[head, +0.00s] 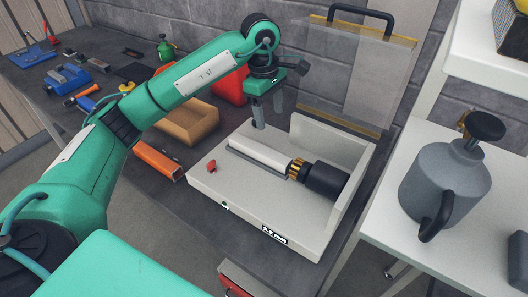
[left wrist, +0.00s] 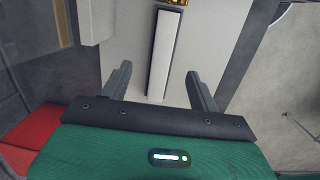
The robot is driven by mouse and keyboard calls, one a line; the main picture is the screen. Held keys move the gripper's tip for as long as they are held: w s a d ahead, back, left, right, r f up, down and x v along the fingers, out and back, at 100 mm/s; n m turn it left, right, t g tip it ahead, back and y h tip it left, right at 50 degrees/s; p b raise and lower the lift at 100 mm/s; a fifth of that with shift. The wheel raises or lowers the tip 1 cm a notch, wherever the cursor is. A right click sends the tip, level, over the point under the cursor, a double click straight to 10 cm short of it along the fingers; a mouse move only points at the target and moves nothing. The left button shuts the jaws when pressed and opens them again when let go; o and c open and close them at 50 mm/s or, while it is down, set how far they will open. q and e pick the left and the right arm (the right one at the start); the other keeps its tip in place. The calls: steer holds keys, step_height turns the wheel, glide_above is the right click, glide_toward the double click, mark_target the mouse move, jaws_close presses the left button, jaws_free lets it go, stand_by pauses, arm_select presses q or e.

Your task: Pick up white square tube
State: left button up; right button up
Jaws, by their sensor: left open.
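The white square tube (head: 262,153) lies in a channel on the light grey feed rack (head: 215,183), its right end by the brass and black chuck (head: 325,178). In the left wrist view the tube (left wrist: 162,50) runs lengthwise between my fingers, with the brass part at the top edge. My left gripper (head: 268,116) is open and empty above the tube's far left end, fingers pointing down and apart from it. It also shows in the left wrist view (left wrist: 158,72), one finger on each side of the tube. My right gripper is not in view.
A raised clear cover (head: 350,65) with a black handle stands behind the rack. A cardboard tray (head: 185,122), a red box (head: 230,87) and an orange bar (head: 157,160) are to the left. A grey canister (head: 435,185) stands on a white shelf at right.

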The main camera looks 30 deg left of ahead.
arm_select(q)
steer(key=a+r+y, duration=0.1)
steer(key=a, duration=0.2)
steer(key=p, duration=0.2)
glide_above(259, 148)
steer(key=f, duration=0.7)
steer(key=shift+w+f, duration=0.2)
steer(key=shift+w, duration=0.05)
steer(key=shift+f, duration=0.75)
steer(key=f, duration=0.1)
steer(key=f+p, duration=0.1)
steer(key=f, duration=0.2)
steer(key=shift+s+p, duration=0.25)
steer(key=shift+p, duration=0.1)
steer(key=shift+f, duration=0.35)
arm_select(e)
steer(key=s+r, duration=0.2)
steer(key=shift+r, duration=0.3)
arm_select(q)
steer(key=shift+c, duration=0.4)
